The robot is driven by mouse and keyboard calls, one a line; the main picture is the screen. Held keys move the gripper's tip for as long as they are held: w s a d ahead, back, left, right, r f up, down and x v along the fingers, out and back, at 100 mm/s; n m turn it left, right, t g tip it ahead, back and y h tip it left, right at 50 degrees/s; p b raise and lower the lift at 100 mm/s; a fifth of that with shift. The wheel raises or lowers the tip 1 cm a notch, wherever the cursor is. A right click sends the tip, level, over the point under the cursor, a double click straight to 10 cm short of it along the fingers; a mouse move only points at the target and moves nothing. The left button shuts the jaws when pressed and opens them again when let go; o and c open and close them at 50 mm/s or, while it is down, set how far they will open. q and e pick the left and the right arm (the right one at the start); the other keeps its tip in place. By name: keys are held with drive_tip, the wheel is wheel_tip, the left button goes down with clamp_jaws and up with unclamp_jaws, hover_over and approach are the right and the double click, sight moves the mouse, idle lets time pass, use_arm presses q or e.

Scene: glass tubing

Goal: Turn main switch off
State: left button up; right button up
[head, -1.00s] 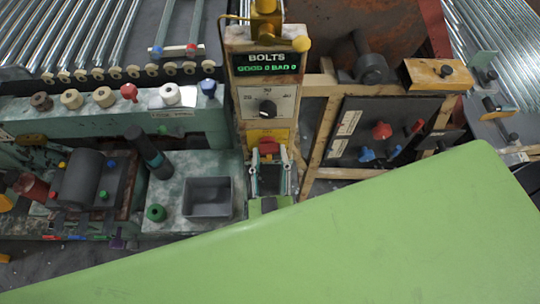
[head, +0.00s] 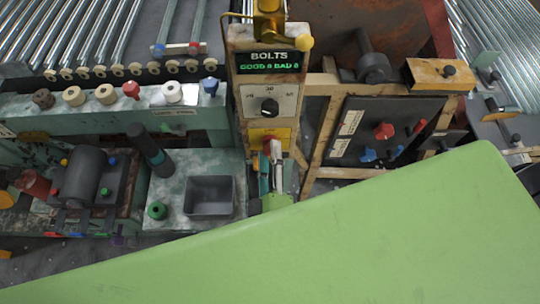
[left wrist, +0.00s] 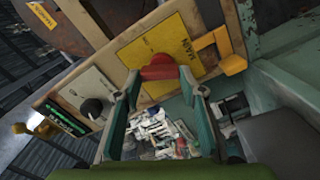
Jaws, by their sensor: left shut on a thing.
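The main switch is a red handle (left wrist: 158,70) on a yellow plate (left wrist: 168,50) lettered MAIN. In the head view the red handle (head: 267,143) shows only in part at the bottom of the BOLTS panel, behind a finger. My left gripper (head: 271,153) is at the switch, rolled relative to the panel. In the left wrist view the fingertips (left wrist: 159,76) are on either side of the red handle, shut on it. The handle lies across between the fingers, and the plate looks tilted around it. My right gripper is not in view.
Above the switch are a dial (head: 269,106) and a lit green display (head: 268,67). A grey square bin (head: 209,197) stands left of the gripper. A dark panel with red and blue knobs (head: 384,131) is to the right, in a wooden frame (head: 319,135).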

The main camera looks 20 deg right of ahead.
use_arm(q)
drive_tip(key=n+b, duration=0.1)
drive_tip(key=n, duration=0.4)
drive_tip(key=shift+w+n, duration=0.1)
drive_tip(key=shift+n, duration=0.2)
idle(0.4)
drive_tip(key=o, duration=1.1)
drive_tip(key=v, duration=0.7)
drive_tip(key=shift+s, duration=0.25)
drive_tip(key=shift+a, duration=0.1)
